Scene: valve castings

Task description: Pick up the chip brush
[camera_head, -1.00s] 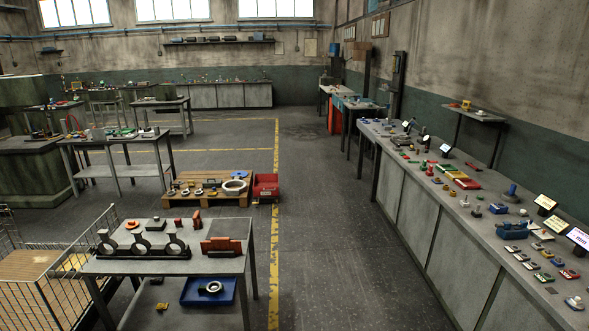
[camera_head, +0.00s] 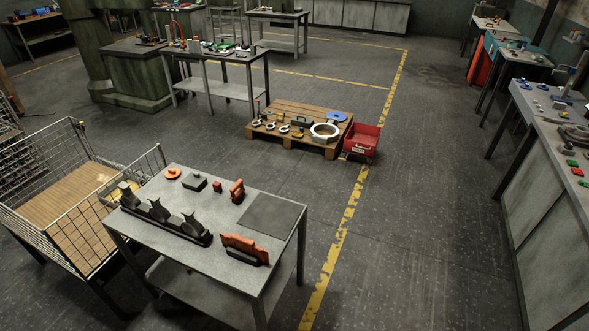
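I cannot make out a chip brush for certain in the head view; several small items on the benches are too small to tell. Neither of my grippers is in view. The near grey table (camera_head: 180,232) carries a black rack (camera_head: 165,218) with upright dark pieces, an orange-red fixture (camera_head: 244,249), a small orange-red bracket (camera_head: 237,191), an orange disc (camera_head: 173,173) and a dark block (camera_head: 195,183). A long-legged workbench (camera_head: 222,56) farther back holds several small tools and parts.
A wooden pallet (camera_head: 287,110) with castings and a red bin (camera_head: 361,141) stand mid-floor. A wire-mesh crate (camera_head: 60,231) is at left. A long bench (camera_head: 545,165) runs along the right. The floor right of the yellow line (camera_head: 340,235) is clear.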

